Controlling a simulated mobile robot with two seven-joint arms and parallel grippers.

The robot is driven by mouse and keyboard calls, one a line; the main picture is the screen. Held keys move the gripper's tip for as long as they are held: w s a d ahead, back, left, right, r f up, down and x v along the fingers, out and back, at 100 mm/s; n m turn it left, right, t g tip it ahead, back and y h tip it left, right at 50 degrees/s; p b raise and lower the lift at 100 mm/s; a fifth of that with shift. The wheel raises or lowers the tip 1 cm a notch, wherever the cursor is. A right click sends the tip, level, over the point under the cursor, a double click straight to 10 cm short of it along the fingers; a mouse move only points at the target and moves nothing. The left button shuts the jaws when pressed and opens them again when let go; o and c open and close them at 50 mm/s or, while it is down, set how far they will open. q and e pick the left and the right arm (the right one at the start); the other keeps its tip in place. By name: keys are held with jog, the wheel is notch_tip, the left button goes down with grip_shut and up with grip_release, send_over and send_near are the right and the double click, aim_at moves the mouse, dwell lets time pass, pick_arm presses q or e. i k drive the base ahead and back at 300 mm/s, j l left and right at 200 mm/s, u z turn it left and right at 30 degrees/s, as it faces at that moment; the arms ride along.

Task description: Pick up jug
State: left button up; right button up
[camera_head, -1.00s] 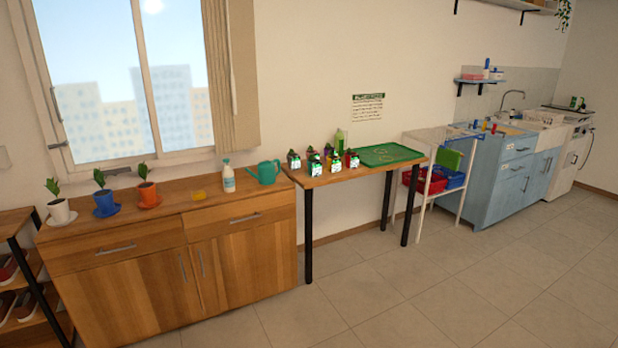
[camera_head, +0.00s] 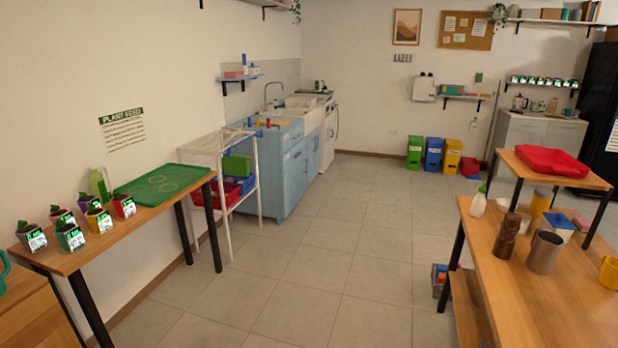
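I cannot tell for sure which thing is the jug. A grey metal cylindrical vessel (camera_head: 545,252) stands upright on the wooden table (camera_head: 535,305) at the right. A small silver pot or jug-like vessel (camera_head: 519,102) stands on the far cabinet at the back right, too small to make out well. A teal watering can (camera_head: 4,272) is cut off by the left edge of the view. Neither of my grippers is in view.
A plant table (camera_head: 165,212) with several potted plants and a green tray (camera_head: 160,183) stands at the left. A white rack (camera_head: 222,205) and blue sink cabinet (camera_head: 285,175) stand beyond. The tiled floor (camera_head: 330,270) in the middle is clear.

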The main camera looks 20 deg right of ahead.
aim_at(546, 246)
jog(key=i+l+z, duration=0.2)
jog(key=i+z, duration=0.6)
jog(key=i+j+z, duration=0.1)
jog(key=i+z, duration=0.3)
jog(key=i, duration=0.15)
